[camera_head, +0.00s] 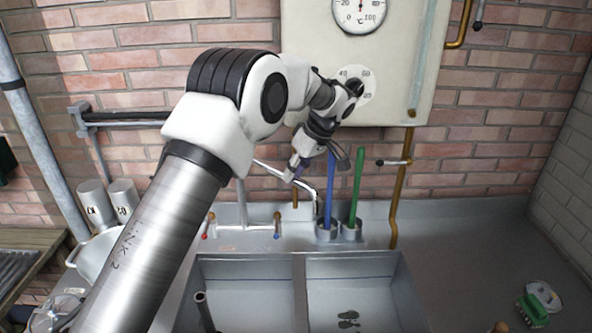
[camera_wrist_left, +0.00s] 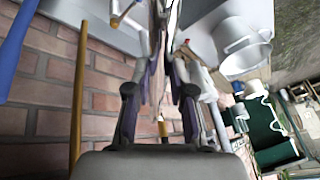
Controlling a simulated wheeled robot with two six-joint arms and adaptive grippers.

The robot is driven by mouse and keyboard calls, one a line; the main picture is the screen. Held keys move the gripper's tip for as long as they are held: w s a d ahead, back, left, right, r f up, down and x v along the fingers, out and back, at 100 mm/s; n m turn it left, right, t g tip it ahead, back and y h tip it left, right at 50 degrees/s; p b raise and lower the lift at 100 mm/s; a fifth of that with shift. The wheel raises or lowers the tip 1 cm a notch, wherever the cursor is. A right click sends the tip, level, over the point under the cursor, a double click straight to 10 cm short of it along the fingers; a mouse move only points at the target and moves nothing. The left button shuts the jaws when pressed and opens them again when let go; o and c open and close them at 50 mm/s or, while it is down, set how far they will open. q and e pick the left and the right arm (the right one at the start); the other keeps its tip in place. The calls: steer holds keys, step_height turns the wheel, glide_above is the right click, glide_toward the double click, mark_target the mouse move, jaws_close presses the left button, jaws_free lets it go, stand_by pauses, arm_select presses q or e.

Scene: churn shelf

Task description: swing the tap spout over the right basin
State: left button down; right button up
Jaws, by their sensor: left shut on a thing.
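The tap's metal spout (camera_head: 268,169) rises from the mixer body behind the sink and slants right behind my gripper. A bent metal tube shows just right of the gripper; I cannot tell clearly where the outlet hangs. My left gripper (camera_head: 296,172) is shut on the spout, above the sink's back edge near the divider. In the left wrist view its fingers (camera_wrist_left: 158,95) close around a narrow part of it. The left basin (camera_head: 245,275) and right basin (camera_head: 350,318) lie below, parted by a divider (camera_head: 300,285). My right gripper is not in view.
Red (camera_head: 209,226) and blue (camera_head: 277,226) tap handles flank the mixer. A blue rod (camera_head: 330,185) and a green rod (camera_head: 356,188) stand in holders right of the gripper. A white heater (camera_head: 310,40) hangs above. A dark pipe (camera_head: 205,312) stands in the left basin.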

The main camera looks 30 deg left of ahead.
arm_select(q)
steer(key=shift+s+f, duration=0.1)
steer(key=shift+f, duration=0.15)
